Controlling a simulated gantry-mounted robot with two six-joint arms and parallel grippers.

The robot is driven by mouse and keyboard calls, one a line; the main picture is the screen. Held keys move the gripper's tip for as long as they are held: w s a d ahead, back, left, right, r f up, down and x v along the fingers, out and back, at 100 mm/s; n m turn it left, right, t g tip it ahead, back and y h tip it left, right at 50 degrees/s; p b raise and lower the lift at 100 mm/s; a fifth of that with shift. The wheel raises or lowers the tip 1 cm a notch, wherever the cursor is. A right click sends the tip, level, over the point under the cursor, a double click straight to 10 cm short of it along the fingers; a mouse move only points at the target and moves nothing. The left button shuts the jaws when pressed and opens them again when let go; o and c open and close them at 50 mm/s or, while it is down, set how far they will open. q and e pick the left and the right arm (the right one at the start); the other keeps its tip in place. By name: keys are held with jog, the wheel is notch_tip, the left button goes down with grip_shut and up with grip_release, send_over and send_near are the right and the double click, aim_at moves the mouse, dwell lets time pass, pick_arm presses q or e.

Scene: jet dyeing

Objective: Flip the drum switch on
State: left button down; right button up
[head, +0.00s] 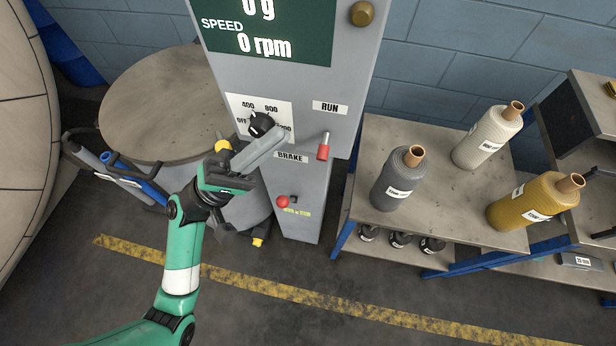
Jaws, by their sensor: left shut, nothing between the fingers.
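A grey control cabinet (355,80) stands in the middle of the head view. A switch with a red handle (323,150) sits under the RUN label (329,107). A black rotary knob (259,122) sits on a white dial plate marked OFF, 400 and 800; part of the plate is covered by my gripper. My left gripper (276,138) is shut and empty, its fingers in front of the cabinet, just right of the knob and left of the red-handled switch. I cannot tell whether it touches the knob. My right gripper is out of view.
A red ball-ended lever (283,202) is low on the cabinet, below the BRAKE label (290,157). The display reads 0 rpm. A table (450,212) with several bottles stands right. A round grey lid (150,105) is left. A yellow line (330,302) crosses the floor.

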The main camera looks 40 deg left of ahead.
pick_arm(q)
jog(key=a+f+n+t+y+b, duration=0.1)
jog(key=a+f+n+y+b, duration=0.2)
jog(key=f+b, duration=0.3)
jog(key=a+f+n+t+y+b, duration=0.2)
jog(key=f+b, duration=0.5)
jog(key=f, duration=0.9)
jog(key=shift+s+a+f+n+y, duration=0.15)
jog(key=shift+s+a+n+y, duration=0.4)
jog(key=shift+y, duration=0.45)
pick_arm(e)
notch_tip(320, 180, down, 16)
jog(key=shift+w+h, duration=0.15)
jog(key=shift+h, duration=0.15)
